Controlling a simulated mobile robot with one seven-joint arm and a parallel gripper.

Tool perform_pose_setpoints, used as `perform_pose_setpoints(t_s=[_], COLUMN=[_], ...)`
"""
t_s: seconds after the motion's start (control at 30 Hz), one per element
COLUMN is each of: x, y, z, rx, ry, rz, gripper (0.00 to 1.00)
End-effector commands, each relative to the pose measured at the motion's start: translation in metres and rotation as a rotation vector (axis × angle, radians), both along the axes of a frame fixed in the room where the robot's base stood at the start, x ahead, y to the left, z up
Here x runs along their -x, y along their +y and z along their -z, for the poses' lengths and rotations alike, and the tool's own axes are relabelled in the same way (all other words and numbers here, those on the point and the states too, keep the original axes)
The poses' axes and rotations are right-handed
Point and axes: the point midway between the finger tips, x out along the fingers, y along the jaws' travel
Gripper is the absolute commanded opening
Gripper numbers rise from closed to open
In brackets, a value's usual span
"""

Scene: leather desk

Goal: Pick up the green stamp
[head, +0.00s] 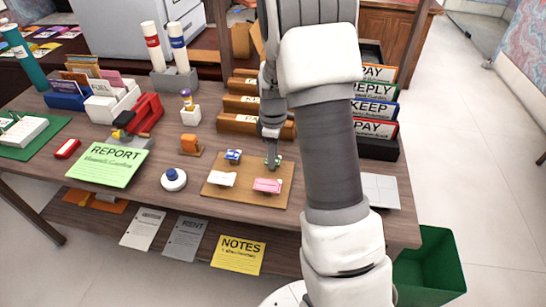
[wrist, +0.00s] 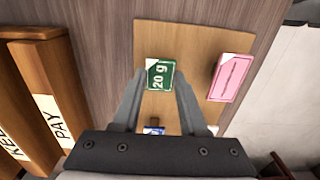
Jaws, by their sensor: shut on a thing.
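The green stamp (wrist: 160,76), marked "20 g" on its face, is between the fingertips of my gripper (wrist: 159,88) in the wrist view. The fingers are shut on it from both sides. In the head view my gripper (head: 271,146) points down at the far right part of the tan board (head: 238,198), and the green stamp (head: 273,161) shows only as a small patch below the fingers. I cannot tell whether the stamp touches the board.
A pink stamp (head: 267,185), a white stamp (head: 222,179) and a blue stamp (head: 233,156) are on the board nearby. Brown labelled boxes (head: 240,104) stand behind. A blue-topped round object (head: 173,179) sits left of the board.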

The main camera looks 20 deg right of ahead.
Motion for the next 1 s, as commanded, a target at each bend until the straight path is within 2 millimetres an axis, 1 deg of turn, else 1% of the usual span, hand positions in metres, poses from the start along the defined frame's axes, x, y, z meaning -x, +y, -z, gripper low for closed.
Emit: perform_pose_setpoints(t_s=[0.17, 0.27, 0.37, 0.7, 0.9, 1.0], x=[-0.001, -0.001, -0.001, 0.049, 0.068, 0.075], y=[0.000, 0.000, 0.000, -0.051, -0.072, -0.078], z=[-0.012, -0.028, -0.049, -0.089, -0.105, -0.110], rx=[-0.001, 0.001, 0.000, 0.000, 0.000, 0.000], ry=[-0.002, -0.004, -0.005, -0.002, -0.002, 0.000], rz=[0.000, 0.000, 0.001, 0.005, 0.003, 0.002], gripper=[0.00, 0.00, 0.00, 0.00, 0.00, 0.00])
